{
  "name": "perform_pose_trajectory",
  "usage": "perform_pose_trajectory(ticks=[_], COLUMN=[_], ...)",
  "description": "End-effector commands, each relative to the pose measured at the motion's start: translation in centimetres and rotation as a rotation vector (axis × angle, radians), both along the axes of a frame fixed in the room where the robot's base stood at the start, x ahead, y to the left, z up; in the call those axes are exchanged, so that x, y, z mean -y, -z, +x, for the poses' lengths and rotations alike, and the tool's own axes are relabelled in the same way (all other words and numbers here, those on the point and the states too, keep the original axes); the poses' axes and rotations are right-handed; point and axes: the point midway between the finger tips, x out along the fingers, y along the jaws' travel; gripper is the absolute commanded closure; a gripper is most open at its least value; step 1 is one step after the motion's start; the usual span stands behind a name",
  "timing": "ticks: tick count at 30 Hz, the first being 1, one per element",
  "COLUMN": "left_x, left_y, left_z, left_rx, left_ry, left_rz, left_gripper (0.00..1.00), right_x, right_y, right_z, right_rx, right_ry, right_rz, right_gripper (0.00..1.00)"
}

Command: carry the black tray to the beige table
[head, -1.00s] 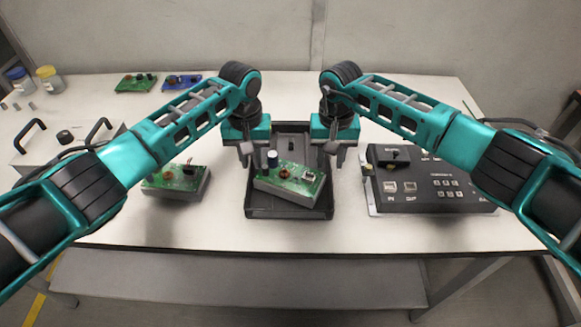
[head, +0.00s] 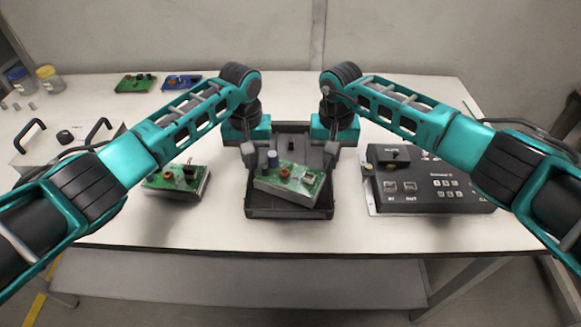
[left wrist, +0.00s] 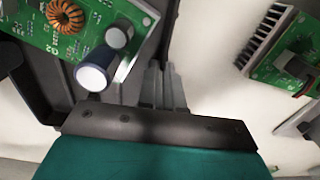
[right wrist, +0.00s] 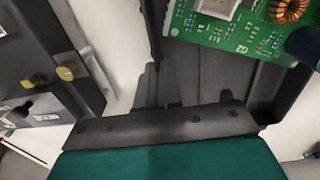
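The black tray (head: 290,212) rests on a pale off-white table (head: 200,230), and a green circuit board (head: 303,182) lies slanted inside it. I cannot tell whether this table is the beige one; no other table stands out. My left gripper (head: 249,157) is at the tray's left wall; in the left wrist view its fingers (left wrist: 164,88) are close together on the wall. My right gripper (head: 331,153) is at the right wall; in the right wrist view its fingers (right wrist: 156,88) are also closed on the wall.
A black control box (head: 425,190) stands close to the right of the tray. Another green board (head: 177,179) lies to the left. A green board (head: 136,83), a blue board (head: 182,82) and jars (head: 50,79) are at the back left. Bare tabletop lies in front.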

Motion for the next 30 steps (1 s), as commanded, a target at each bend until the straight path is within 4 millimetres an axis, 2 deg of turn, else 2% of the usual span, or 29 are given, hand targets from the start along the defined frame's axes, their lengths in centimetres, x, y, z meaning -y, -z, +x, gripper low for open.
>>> perform_pose_trajectory(ticks=[13,24,30], left_x=[0.0,0.0,0.0], left_y=[-0.8,-4.0,-5.2], left_z=[0.1,0.1,0.1], left_rx=[0.003,0.002,0.002], left_ry=[0.000,0.000,0.000], left_rz=[-0.001,-0.001,-0.001], left_gripper=[1.00,1.00,1.00], right_x=[0.0,0.0,0.0], right_y=[-0.7,-4.0,-5.1], right_z=[0.1,0.0,0.0], right_rx=[0.002,0.001,0.001], right_ry=[0.000,0.000,0.000], right_rz=[0.001,0.000,0.000], right_gripper=[1.00,1.00,1.00])
